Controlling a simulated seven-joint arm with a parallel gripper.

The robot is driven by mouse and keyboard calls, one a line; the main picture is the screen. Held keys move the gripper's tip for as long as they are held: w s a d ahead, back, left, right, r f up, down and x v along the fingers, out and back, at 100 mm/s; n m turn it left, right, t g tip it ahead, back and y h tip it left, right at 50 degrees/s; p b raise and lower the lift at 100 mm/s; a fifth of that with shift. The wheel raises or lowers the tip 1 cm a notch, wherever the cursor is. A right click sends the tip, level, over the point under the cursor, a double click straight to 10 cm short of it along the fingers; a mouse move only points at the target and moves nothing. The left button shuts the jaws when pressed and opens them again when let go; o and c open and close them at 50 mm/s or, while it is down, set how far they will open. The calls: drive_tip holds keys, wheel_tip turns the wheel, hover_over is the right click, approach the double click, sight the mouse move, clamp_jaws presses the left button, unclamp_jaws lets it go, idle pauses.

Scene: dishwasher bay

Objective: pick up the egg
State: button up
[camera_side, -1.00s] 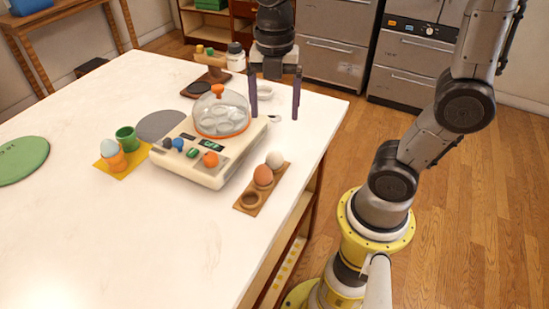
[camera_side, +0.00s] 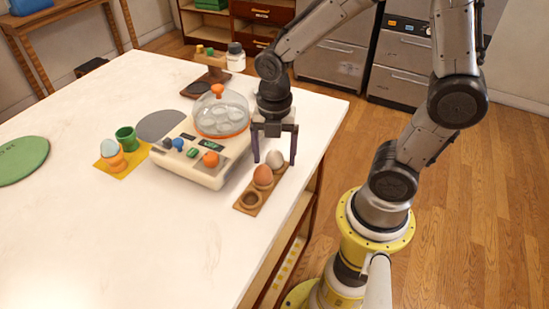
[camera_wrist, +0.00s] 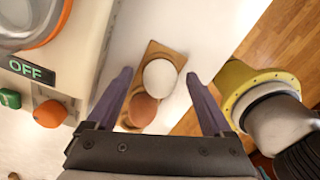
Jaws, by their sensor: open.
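Two eggs sit in a wooden holder (camera_side: 250,205) near the table's right edge. The white egg (camera_side: 274,159) is at the far end, and the brown egg (camera_side: 263,176) is beside it. The near cup of the holder is empty. My gripper (camera_side: 275,161) is open, with its two purple fingers on either side of the white egg in the side view. In the wrist view, the white egg (camera_wrist: 160,77) and the brown egg (camera_wrist: 142,109) lie between the spread fingers (camera_wrist: 163,78). I cannot tell whether a finger touches an egg. A pale blue egg (camera_side: 109,148) stands in an orange cup.
An egg cooker (camera_side: 205,170) with a clear lid stands just left of the holder. The orange cup (camera_side: 117,162) and a green cup (camera_side: 126,138) stand on a yellow mat. A wooden scale-like stand (camera_side: 212,70) and jar are behind. The front of the table is clear.

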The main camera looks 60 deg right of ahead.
drive_tip(key=c, duration=0.8)
